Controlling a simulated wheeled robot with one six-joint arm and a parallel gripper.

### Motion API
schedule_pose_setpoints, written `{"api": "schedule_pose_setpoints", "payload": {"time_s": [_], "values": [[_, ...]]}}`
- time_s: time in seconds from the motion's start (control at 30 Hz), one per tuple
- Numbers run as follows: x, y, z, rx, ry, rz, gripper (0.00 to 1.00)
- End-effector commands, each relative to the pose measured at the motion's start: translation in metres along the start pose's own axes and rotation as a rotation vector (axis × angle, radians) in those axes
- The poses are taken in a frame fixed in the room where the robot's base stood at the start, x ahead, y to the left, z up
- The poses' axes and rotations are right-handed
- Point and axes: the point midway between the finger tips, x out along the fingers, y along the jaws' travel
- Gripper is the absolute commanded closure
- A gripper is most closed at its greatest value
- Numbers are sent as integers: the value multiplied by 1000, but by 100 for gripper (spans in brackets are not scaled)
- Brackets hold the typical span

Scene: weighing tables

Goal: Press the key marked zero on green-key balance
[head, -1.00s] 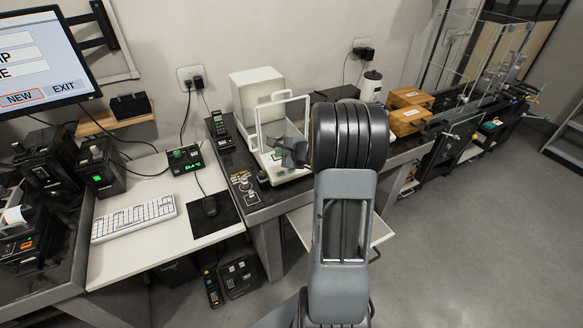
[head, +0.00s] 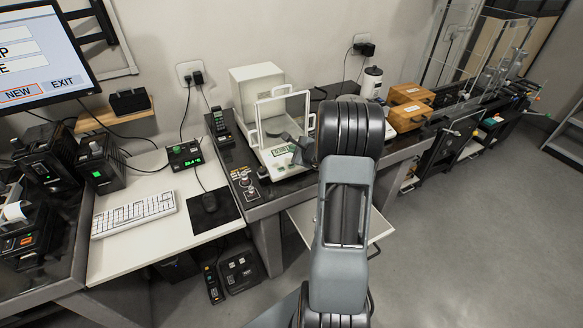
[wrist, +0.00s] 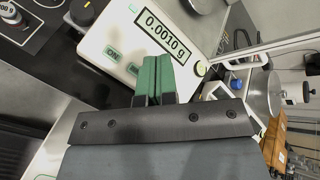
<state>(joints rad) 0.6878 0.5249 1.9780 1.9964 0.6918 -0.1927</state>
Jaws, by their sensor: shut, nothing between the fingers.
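The green-key balance (head: 291,172) is white, with an open-framed draft shield, and stands on the dark bench. In the wrist view its body (wrist: 112,28) shows a display (wrist: 164,31) reading 0.0010 g. Two small green keys, one at the left (wrist: 112,53) and one nearer the fingers (wrist: 132,69), lie below the display; their markings are too small to read surely. My gripper (wrist: 153,62) has green finger pads that are shut together and empty. Its tips appear just right of the nearer key; whether they touch the balance I cannot tell. In the head view my arm partly hides the gripper.
Left of the balance are small controls (head: 249,186) on the bench and a handset (head: 220,125). Wooden boxes (head: 408,116) and a white canister (head: 371,82) stand to the right.

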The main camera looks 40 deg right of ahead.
Motion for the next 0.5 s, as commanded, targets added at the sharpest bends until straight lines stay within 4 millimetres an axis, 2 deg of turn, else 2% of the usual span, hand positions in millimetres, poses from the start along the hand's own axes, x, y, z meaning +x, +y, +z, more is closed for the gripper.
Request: {"api": "schedule_pose_setpoints", "payload": {"time_s": [0.1,0.5], "values": [[13,12,-10,0,0,3,100],[42,32,-32,-1,0,1,100]]}}
